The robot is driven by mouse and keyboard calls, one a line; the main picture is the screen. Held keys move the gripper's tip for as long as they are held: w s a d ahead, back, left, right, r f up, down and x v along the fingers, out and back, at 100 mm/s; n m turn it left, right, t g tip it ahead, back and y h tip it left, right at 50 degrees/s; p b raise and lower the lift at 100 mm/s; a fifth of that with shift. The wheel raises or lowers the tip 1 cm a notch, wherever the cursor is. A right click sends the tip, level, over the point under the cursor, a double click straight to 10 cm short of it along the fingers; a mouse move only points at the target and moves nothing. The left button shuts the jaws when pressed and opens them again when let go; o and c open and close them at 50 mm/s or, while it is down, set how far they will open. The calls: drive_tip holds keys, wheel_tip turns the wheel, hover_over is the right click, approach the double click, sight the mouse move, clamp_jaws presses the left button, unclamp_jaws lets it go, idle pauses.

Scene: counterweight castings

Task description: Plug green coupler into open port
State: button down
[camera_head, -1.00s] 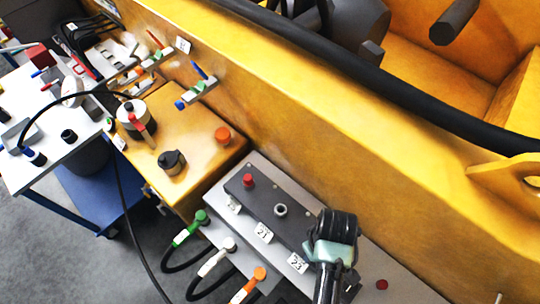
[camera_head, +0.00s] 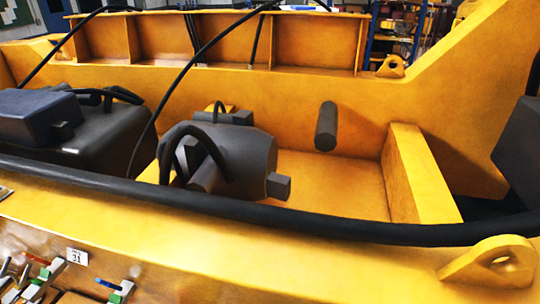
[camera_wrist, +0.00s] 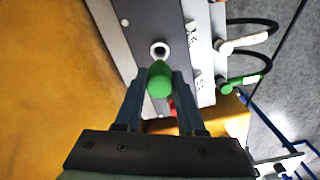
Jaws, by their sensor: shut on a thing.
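In the wrist view my gripper (camera_wrist: 160,75) is shut on a green coupler (camera_wrist: 159,82), whose rounded end shows between the fingertips. An open port (camera_wrist: 160,49), a pale ring with a dark hole, sits on the dark panel just beyond it. The coupler overlaps the ring's near edge in the picture; I cannot tell whether they touch. Another green connector (camera_wrist: 238,82) with a black hose sits at the panel's side, beside a white one (camera_wrist: 238,43). The head view shows neither my gripper, the coupler nor the port.
A red knob (camera_wrist: 173,107) is partly hidden behind my gripper. A yellow wall (camera_wrist: 50,80) runs along the left in the wrist view. The head view shows the yellow machine frame (camera_head: 150,250) with a thick black hose (camera_head: 300,222) across it.

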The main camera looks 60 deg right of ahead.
drive_tip(key=shift+f+b, duration=1.9)
drive_tip(key=shift+f, duration=0.95)
drive_tip(key=shift+p, duration=0.8)
drive_tip(key=shift+f+b, duration=1.25)
drive_tip(key=shift+f, duration=0.7)
drive_tip(key=shift+c, duration=2.2)
unclamp_jaws()
drive_tip(key=shift+r, duration=0.15)
wheel_tip(320, 180, up, 13)
drive_tip(key=shift+f+b, duration=0.1)
drive_tip(key=shift+b, duration=0.9)
